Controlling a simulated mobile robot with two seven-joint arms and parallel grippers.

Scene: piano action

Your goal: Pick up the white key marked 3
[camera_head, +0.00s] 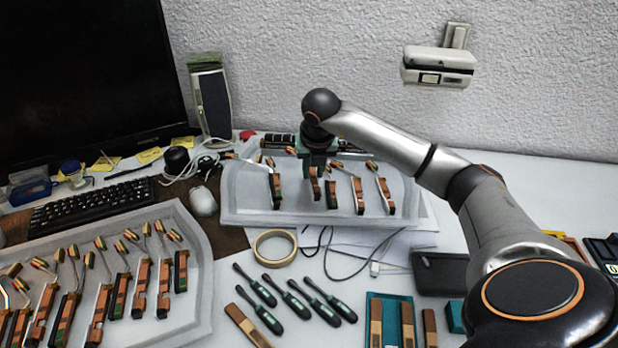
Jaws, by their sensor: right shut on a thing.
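My right gripper (316,168) is over the grey tray (240,205) at the back middle, pointing down. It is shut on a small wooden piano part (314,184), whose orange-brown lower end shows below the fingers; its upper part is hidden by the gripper. I cannot read a mark on it or tell whether it is a key. No white key marked 3 can be made out. More wooden parts with thin stems lie in the same tray, one (275,190) left of the gripper and others (358,193) right of it. My left gripper is not in view.
A second grey tray (203,325) with several hammer parts lies front left. A tape roll (275,247), several dark screwdrivers (309,300), a teal case (372,322) and a black box (440,272) lie in front. Keyboard (92,207), mouse (203,201) and speaker (210,97) stand left.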

